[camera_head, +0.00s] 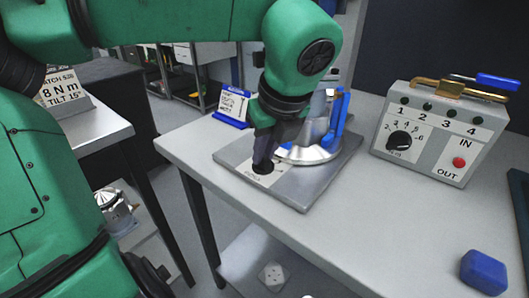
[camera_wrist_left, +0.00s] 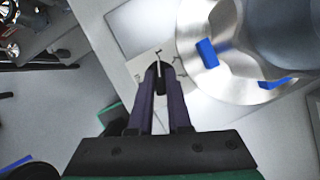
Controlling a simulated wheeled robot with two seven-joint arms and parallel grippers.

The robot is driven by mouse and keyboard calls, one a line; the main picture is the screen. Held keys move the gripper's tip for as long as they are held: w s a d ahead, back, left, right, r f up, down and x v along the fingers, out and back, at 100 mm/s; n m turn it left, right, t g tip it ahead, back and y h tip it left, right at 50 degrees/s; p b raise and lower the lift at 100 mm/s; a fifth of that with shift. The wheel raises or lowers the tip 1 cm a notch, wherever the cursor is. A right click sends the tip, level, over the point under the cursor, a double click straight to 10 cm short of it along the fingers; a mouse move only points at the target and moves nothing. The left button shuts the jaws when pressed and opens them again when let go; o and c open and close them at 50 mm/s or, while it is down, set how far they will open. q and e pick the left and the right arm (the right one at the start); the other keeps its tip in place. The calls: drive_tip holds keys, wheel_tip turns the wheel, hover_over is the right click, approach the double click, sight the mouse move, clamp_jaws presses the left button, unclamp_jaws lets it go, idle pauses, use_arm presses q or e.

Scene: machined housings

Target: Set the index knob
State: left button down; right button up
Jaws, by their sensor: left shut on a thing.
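My left gripper (camera_head: 263,163) reaches down from above with its fingers shut on a small black knob (camera_head: 262,169) on the grey base plate (camera_head: 302,192). A pale label with dark marks lies around the knob; its lettering is too small to read. In the left wrist view the purple-grey fingers (camera_wrist_left: 160,80) close together at the knob over the label (camera_wrist_left: 143,68). The fingers hide much of the knob, so I cannot tell its setting. A round metal fixture (camera_head: 308,150) with blue clamps stands on the plate beside the fingers. My right gripper is not in view.
A control box (camera_head: 428,133) with a black numbered dial, a red button and IN and OUT marks stands at the right. A blue block (camera_head: 484,271) lies at the front right. A small blue-framed sign (camera_head: 232,106) stands behind the plate.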

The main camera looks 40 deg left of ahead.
use_arm(q)
drive_tip(key=c, duration=0.9)
unclamp_jaws()
drive_tip(key=shift+o, duration=0.2)
drive_tip(key=shift+d+r, duration=0.1)
drive_tip(key=shift+r, duration=0.2)
drive_tip(key=p+v, duration=0.3)
drive_tip(key=v, duration=1.1)
drive_tip(key=shift+p, duration=0.4)
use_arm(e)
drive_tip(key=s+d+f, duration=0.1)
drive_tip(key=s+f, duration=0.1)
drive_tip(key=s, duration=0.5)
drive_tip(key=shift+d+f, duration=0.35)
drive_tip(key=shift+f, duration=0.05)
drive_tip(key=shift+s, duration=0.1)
